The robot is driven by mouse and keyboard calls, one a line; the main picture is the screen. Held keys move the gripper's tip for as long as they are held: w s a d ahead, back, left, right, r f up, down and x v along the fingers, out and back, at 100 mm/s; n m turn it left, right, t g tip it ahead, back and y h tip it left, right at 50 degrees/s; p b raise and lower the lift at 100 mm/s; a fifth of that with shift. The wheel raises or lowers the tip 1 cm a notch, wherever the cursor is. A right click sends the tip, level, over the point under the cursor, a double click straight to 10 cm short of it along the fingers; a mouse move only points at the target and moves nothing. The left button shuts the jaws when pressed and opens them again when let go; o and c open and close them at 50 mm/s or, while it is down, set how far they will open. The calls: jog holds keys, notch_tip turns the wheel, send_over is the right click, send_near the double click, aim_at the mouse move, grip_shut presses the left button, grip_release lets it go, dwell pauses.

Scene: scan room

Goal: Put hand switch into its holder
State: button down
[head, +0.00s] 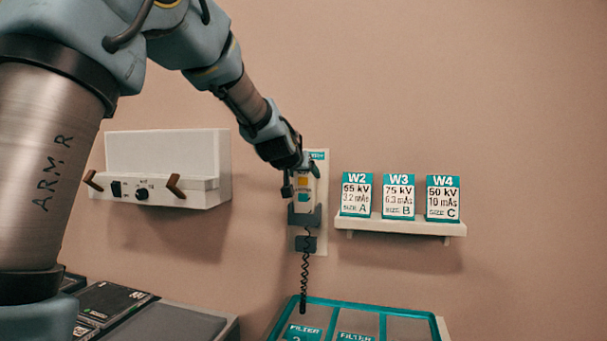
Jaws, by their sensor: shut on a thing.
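The hand switch (303,188) is a pale upright handle with an orange and a teal patch, in front of a pale wall plate (320,158) with a teal top edge. My gripper (302,174) is shut on its upper part, coming from the upper left. The dark grey holder (304,216) is on the plate, at the lower end of the switch. The switch's lower end meets the holder in this view; I cannot tell whether it sits inside or in front. A coiled black cord (305,270) hangs below.
A shelf (400,226) with cards W2, W3 and W4 is on the wall to the right. A white wall unit (168,165) with brown pegs is to the left. A teal-edged tray (385,309) with filter labels and a grey worktop (170,323) lie below.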

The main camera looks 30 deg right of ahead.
jog(key=shift+f+b, duration=0.4)
jog(key=shift+f, duration=0.05)
dwell(0.6)
grip_release()
jog(key=shift+s, duration=0.1)
jog(key=v, duration=1)
jog(key=a+f+n+g+y, duration=0.3)
jog(key=a+f+y, duration=0.2)
jog(key=a+f, duration=1.15)
jog(key=s+a+f+n+g+y, duration=0.1)
jog(key=s+a+f, duration=0.3)
jog(key=a, duration=0.3)
jog(key=s+a+f+n+g+y, duration=0.1)
jog(key=s+a+f+n+g, duration=0.1)
jog(key=s+a+f, duration=0.2)
jog(key=s+a+f+n+g+y, duration=0.1)
jog(key=s+a+f, duration=0.3)
jog(key=a, duration=0.7)
jog(key=shift+s+g+y+p, duration=0.4)
jog(key=shift+g+y, duration=0.1)
jog(key=shift+g, duration=0.2)
